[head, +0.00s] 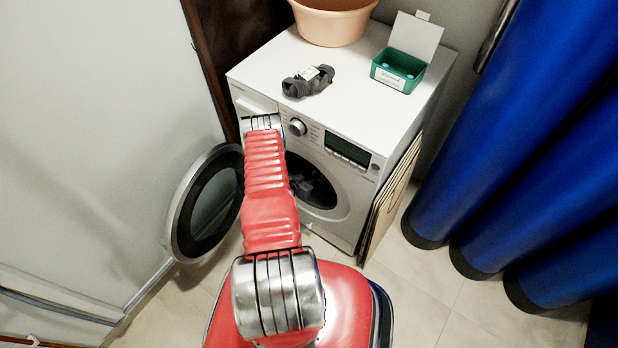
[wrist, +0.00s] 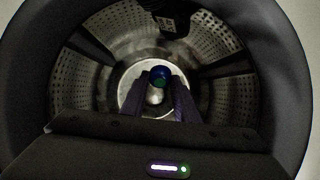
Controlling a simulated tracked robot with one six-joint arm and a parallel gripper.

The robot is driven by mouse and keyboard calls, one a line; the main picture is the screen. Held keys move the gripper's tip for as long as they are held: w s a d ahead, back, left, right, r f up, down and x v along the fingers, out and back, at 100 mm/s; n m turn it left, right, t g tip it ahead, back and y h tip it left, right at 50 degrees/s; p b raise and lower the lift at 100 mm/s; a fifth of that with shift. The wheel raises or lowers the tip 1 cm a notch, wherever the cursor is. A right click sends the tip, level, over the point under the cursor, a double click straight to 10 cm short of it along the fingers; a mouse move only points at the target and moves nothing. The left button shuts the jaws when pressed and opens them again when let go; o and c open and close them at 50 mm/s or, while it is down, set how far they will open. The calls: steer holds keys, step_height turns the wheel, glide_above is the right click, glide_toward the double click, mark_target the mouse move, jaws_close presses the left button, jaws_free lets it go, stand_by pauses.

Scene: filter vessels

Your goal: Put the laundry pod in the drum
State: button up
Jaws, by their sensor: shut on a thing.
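The drum (wrist: 85,85), a metal cylinder with perforated walls, surrounds the pod and fingers in that view. How far the pod is past the rim is hard to tell. In the head view, the washing machine (head: 362,126) stands in front of me, and its dark round opening (head: 318,190) is partly hidden by my red arm. The pod cannot be made out there.
The round door (head: 182,218) hangs open at the left. On top of the machine are a green box (head: 400,75) with its lid up, a dark labelled object (head: 308,82) and a beige basin (head: 333,24). Flat panels (head: 388,203) lean on its right side. Blue curtains (head: 530,130) hang at right.

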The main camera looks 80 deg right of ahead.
steer(key=s+d, duration=0.2)
steer(key=d, duration=0.3)
steer(key=shift+s+d+f, duration=0.25)
steer(key=shift+d+f, duration=0.15)
steer(key=shift+f, duration=0.05)
steer(key=o, duration=1.1)
steer(key=v, duration=1.3)
steer(key=shift+w+a+r, duration=0.15)
steer(key=shift+w+a, duration=0.05)
steer(key=shift+a, duration=0.1)
stand_by(0.6)
